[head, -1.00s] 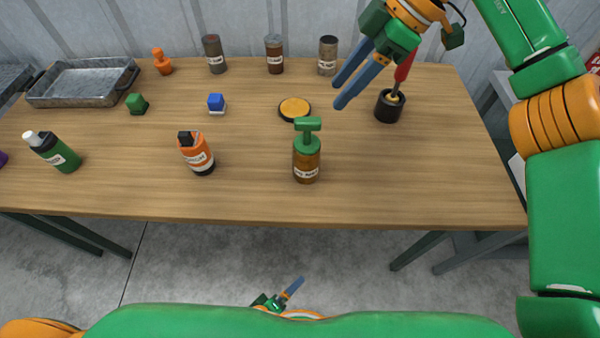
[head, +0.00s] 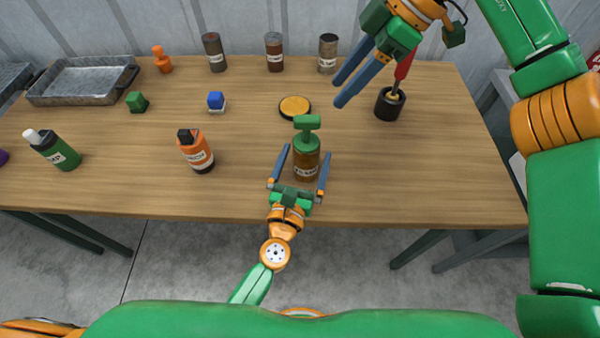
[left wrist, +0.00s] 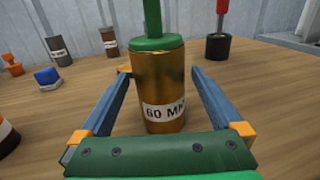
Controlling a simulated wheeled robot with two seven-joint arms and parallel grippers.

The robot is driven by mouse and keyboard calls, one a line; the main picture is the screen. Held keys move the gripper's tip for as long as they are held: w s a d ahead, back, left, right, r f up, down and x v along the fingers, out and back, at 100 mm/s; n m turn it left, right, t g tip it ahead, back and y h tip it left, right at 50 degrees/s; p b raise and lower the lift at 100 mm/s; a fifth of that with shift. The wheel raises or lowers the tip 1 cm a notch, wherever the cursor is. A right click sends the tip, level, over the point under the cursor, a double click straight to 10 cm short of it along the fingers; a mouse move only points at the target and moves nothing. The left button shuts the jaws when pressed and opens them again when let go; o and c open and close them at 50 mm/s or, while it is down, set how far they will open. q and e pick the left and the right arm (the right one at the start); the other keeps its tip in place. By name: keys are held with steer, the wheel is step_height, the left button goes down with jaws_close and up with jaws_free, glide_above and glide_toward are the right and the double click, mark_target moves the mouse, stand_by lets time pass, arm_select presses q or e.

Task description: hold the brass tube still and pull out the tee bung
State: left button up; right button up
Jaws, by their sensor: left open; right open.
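The brass tube (head: 306,168) stands upright near the table's front edge, with a white label low on its side. The green tee bung (head: 307,130) sits in its top, crossbar up. In the left wrist view the tube (left wrist: 161,82) stands between my fingers, and the bung's green flange and stem (left wrist: 155,32) show above it; its crossbar is out of frame. My left gripper (head: 306,152) is open, one finger on each side of the tube, with gaps visible. My right gripper (head: 338,94) is open and empty, above the table up and right of the bung.
A yellow-topped disc (head: 295,107) lies behind the tube. A black pot (head: 389,105) with a red-handled tool stands at right, near my right gripper. An orange bottle (head: 196,153) and green bottle (head: 56,151) stand left. Several cans line the back; a metal tray (head: 82,82) is back left.

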arm_select(q)
steer(key=shift+x, duration=0.85)
steer(key=shift+s, duration=0.1)
steer(key=c, duration=1.5)
